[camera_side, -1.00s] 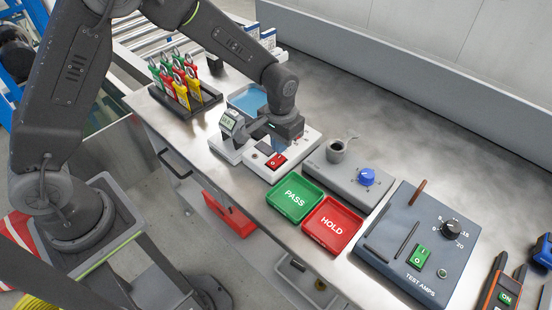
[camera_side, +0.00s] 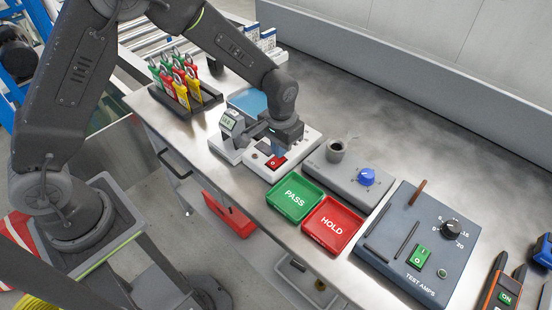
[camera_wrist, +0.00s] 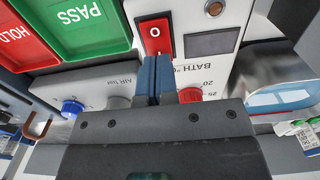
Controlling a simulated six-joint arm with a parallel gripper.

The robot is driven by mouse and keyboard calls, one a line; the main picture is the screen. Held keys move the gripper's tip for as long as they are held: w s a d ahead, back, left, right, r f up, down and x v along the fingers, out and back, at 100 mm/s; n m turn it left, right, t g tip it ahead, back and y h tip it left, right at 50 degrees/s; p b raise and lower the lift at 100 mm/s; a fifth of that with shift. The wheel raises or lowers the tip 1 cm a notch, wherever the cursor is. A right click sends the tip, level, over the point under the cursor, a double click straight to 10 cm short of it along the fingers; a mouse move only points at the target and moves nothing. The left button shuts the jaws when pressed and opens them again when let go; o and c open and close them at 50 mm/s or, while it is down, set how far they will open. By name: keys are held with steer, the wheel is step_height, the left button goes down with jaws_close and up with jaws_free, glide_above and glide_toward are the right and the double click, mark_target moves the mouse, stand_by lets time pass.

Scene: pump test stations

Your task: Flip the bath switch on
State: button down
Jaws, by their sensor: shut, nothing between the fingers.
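The bath switch is a red rocker marked "O" (camera_wrist: 155,36) on a white panel labelled "BATH" (camera_wrist: 213,73). In the side view, the red switch (camera_side: 276,163) sits near the front edge of the white unit. My gripper (camera_wrist: 157,60) is shut and empty, its blue fingers pressed together. In the wrist view its tips overlap the "I" end of the rocker; I cannot tell whether they touch it. In the side view my gripper (camera_side: 279,150) is just above and behind the switch. The fingers hide the switch's lower end in the wrist view.
The green PASS tray (camera_side: 295,217) and red HOLD tray (camera_side: 332,247) lie right of the bath unit. A grey block with a blue knob (camera_side: 366,177) and the TEST AMPS box (camera_side: 392,256) stand farther right. A tool rack (camera_side: 180,105) stands left.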

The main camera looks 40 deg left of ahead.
steer(key=shift+f, duration=0.7)
stand_by(0.3)
steer(key=shift+r, duration=3.6)
steer(key=s+a+r+t, duration=0.1)
steer(key=s+a+r, duration=0.25)
steer(key=r, duration=0.55)
steer(key=s+a+r+t, duration=0.2)
steer(key=s+r, duration=0.2)
steer(key=s, duration=0.5)
steer(key=s+a+r+t, duration=0.2)
steer(key=s+r, duration=0.3)
steer(key=s, duration=0.5)
steer(key=shift+a+t, duration=0.3)
steer(key=shift+a, duration=0.25)
